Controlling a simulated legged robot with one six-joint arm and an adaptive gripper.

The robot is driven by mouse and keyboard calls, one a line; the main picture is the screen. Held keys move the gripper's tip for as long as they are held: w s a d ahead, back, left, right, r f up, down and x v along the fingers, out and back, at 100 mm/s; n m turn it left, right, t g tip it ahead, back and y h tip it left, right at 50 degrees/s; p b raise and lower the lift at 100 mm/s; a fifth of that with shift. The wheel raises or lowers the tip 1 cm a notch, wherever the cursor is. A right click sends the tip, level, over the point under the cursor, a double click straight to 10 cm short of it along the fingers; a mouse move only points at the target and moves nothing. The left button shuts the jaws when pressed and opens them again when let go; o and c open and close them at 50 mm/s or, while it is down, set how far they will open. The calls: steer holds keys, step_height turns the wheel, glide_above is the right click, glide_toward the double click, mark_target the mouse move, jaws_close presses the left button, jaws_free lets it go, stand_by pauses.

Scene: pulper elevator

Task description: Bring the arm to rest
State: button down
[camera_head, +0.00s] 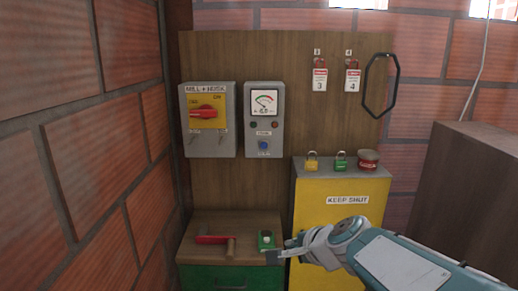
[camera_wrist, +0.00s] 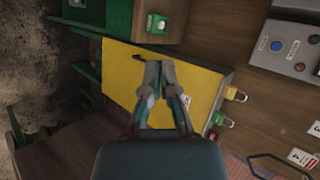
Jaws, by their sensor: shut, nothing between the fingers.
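My arm reaches in from the lower right in the head view. My gripper (camera_head: 274,257) is shut and empty, pointing left in front of the lower part of the yellow cabinet (camera_head: 313,210) marked KEEP SHUT. Its tip appears close to a small green device (camera_head: 266,240) on the wooden top of the green drawer unit (camera_head: 215,222); I cannot tell whether they touch. In the wrist view, which is turned, my gripper (camera_wrist: 159,66) shows over the yellow cabinet door (camera_wrist: 118,70), its fingertips together with nothing between them.
A red-handled tool (camera_head: 214,239) lies on the drawer unit. The switch box (camera_head: 208,119) and meter box (camera_head: 264,119) hang behind. A brown block (camera_head: 470,190) stands right.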

steer(key=s+d+f+n+g+h, duration=0.1)
steer(key=s+d+n, duration=0.3)
steer(key=s, duration=0.6)
steer(key=s+d+f+n+g+h, duration=0.2)
steer(key=s+d+n+h, duration=0.2)
steer(key=s+n, duration=0.5)
steer(key=shift+s+d+f, duration=0.15)
steer(key=shift+s+f, duration=0.1)
steer(key=shift+s, duration=0.75)
